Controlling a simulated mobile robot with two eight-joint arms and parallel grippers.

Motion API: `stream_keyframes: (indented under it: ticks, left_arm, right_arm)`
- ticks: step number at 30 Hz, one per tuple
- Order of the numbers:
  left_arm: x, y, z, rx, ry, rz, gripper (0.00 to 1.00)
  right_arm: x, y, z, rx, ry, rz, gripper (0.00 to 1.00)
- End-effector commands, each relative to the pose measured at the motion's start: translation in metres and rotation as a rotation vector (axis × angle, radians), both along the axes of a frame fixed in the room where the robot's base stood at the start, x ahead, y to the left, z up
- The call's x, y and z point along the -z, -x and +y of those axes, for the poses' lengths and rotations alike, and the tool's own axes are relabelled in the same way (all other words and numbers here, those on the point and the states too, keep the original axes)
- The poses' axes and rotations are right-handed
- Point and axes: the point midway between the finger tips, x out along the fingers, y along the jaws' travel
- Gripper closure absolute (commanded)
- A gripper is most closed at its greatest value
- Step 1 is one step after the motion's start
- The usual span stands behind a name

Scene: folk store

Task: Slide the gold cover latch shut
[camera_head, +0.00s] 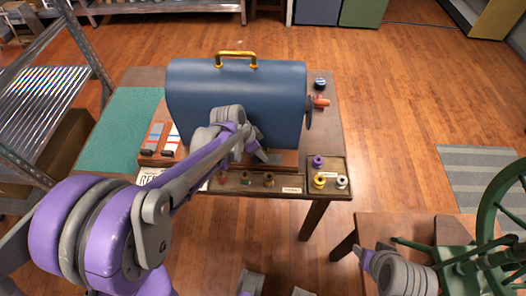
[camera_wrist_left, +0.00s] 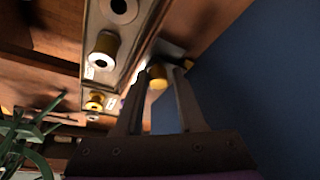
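The blue rounded cover (camera_head: 235,90) of a machine stands on the wooden table, with a gold handle (camera_head: 237,59) on top. My left arm reaches across its front and hides part of it. My left gripper (camera_head: 268,156) is low at the cover's front right, near the table's front edge. In the left wrist view the two fingers (camera_wrist_left: 160,72) are apart, with a small gold knob (camera_wrist_left: 158,80), likely the latch, between their tips. The blue cover wall (camera_wrist_left: 260,90) is close on the right. I cannot tell whether either finger touches the knob.
A tray with thread spools (camera_head: 319,182) lies right of my gripper, and a long spool tray (camera_head: 285,188) lies along the front edge. A red-handled crank (camera_head: 319,102) sticks out at the cover's right. A green spinning wheel (camera_head: 495,215) stands at lower right.

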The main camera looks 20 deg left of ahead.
Motion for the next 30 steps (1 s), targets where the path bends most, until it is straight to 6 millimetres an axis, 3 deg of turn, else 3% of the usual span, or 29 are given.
stream_keyframes:
  ticks: [1, 3, 4, 14, 30]
  left_arm:
    - [0.0, 0.0, 0.001, -0.001, 0.0, 0.0, 0.53]
    - [0.0, 0.0, 0.0, -0.001, 0.0, 0.0, 0.4]
    - [0.0, 0.0, 0.0, -0.001, 0.001, -0.001, 0.39]
    - [-0.004, 0.001, 0.0, 0.0, 0.002, -0.001, 0.39]
    - [-0.089, 0.028, 0.023, -0.003, 0.002, -0.001, 0.39]
  right_arm:
    - [0.0, 0.0, 0.0, 0.0, 0.0, 0.0, 0.47]
    - [0.0, 0.0, 0.0, 0.0, 0.0, 0.0, 0.47]
    - [0.0, 0.0, 0.0, 0.0, 0.0, 0.0, 0.47]
    - [-0.001, 0.0, 0.0, 0.0, 0.0, 0.0, 0.47]
    - [-0.015, -0.002, 0.0, 0.0, 0.0, -0.005, 0.47]
